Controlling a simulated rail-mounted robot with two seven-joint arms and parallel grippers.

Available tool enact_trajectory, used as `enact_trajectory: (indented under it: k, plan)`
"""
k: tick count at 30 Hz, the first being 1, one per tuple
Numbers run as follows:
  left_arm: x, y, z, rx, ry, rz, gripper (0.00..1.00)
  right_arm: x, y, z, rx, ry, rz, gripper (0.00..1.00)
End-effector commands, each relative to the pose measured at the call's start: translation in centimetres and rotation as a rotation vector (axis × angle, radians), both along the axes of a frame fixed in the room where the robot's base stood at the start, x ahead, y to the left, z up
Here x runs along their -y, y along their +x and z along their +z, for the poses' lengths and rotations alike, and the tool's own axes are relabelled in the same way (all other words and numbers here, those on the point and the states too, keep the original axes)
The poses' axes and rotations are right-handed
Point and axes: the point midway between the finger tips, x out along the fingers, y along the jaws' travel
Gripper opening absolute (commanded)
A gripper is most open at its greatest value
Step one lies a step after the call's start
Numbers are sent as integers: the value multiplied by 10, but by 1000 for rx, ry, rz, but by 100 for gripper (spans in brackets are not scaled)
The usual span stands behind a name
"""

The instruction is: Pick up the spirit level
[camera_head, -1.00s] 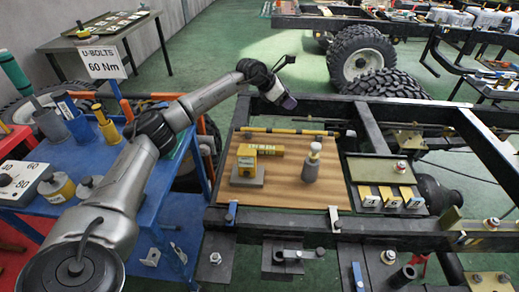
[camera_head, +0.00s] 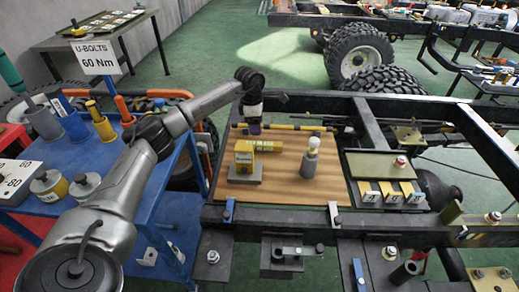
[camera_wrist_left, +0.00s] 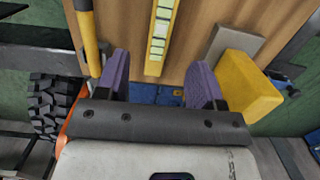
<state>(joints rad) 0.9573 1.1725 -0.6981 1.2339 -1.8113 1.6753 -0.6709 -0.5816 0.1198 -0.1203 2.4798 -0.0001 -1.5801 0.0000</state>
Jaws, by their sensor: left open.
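I take the short yellow bar with dark markings (camera_head: 268,146) on the wooden board to be the spirit level. It lies flat. In the left wrist view it is a yellow bar with pale green-white segments (camera_wrist_left: 159,35). My left gripper (camera_head: 254,128) points down above the board, close to the bar's left end. In the left wrist view its purple fingers (camera_wrist_left: 160,78) are apart and nothing is between them; the bar lies just beyond, in line with the gap. My right gripper does not show.
A long yellow-black rod (camera_head: 300,129) lies along the board's far edge. A yellow block on a grey plate (camera_head: 244,160) stands nearer, and a grey cylinder with a pale top (camera_head: 310,163) stands right. Dark chassis rails (camera_head: 370,238) surround the wooden board (camera_head: 275,190).

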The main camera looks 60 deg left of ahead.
Motion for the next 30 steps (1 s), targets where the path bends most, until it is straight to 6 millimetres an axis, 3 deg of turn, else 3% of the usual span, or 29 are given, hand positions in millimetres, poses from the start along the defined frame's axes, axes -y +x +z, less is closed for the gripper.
enact_trajectory:
  k: [1, 6, 14, 24, 30]
  plan:
    - [1, 1, -14, -1, -1, 0, 62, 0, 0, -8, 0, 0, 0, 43]
    - [3, 3, -36, 1, -1, 0, 62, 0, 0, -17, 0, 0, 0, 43]
    - [4, 5, -48, 2, 0, 0, 62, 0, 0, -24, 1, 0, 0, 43]
    - [7, 7, -88, 1, -1, 0, 62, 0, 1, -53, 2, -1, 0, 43]
    - [7, 8, -90, 3, 0, 0, 62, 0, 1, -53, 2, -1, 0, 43]
